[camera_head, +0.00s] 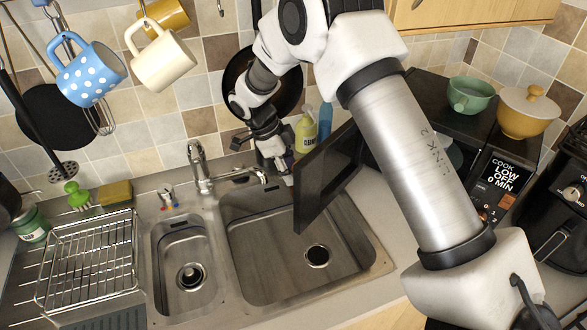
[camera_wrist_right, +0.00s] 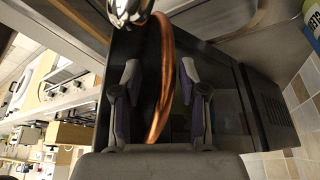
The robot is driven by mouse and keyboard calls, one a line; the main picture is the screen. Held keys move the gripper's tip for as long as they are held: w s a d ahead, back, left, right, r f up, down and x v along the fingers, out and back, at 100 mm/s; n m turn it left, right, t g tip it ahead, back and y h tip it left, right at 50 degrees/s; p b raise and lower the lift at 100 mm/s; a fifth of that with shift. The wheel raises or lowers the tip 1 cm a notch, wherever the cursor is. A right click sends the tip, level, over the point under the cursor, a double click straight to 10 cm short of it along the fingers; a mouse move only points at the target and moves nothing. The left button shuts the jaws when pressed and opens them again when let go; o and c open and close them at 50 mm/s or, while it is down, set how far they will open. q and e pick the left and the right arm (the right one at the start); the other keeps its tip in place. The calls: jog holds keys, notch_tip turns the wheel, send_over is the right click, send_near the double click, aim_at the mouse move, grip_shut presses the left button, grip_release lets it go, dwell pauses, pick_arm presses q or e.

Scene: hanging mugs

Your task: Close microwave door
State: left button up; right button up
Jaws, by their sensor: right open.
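The black microwave (camera_head: 490,150) stands on the counter at the right, mostly hidden behind my right arm. Its door (camera_head: 330,178) is wide open and juts out over the right sink basin. My right gripper (camera_head: 284,174) is at the left of the door, near its far upper part, above the back rim of the sink. In the right wrist view the fingers (camera_wrist_right: 160,95) are spread apart with a dark panel (camera_wrist_right: 228,95) beyond them. I cannot tell whether the gripper touches the door. My left gripper is not in view.
A soap bottle (camera_head: 306,130) and the tap (camera_head: 199,168) stand close to my right gripper. Mugs (camera_head: 88,73) hang at the upper left. A dish rack (camera_head: 90,262) is at the left.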

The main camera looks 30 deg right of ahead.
jog(key=f, duration=0.1)
jog(key=d+f, duration=0.1)
jog(key=f, duration=0.1)
jog(key=shift+w+d, duration=0.2)
jog(key=shift+d, duration=0.1)
jog(key=shift+s+a+r, duration=0.2)
jog(key=shift+a, duration=0.05)
jog(key=shift+s, duration=0.1)
grip_shut()
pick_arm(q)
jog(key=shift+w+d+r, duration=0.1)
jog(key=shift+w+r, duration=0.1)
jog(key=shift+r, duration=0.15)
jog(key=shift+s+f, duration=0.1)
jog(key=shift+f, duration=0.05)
pick_arm(e)
jog(key=shift+s, duration=0.1)
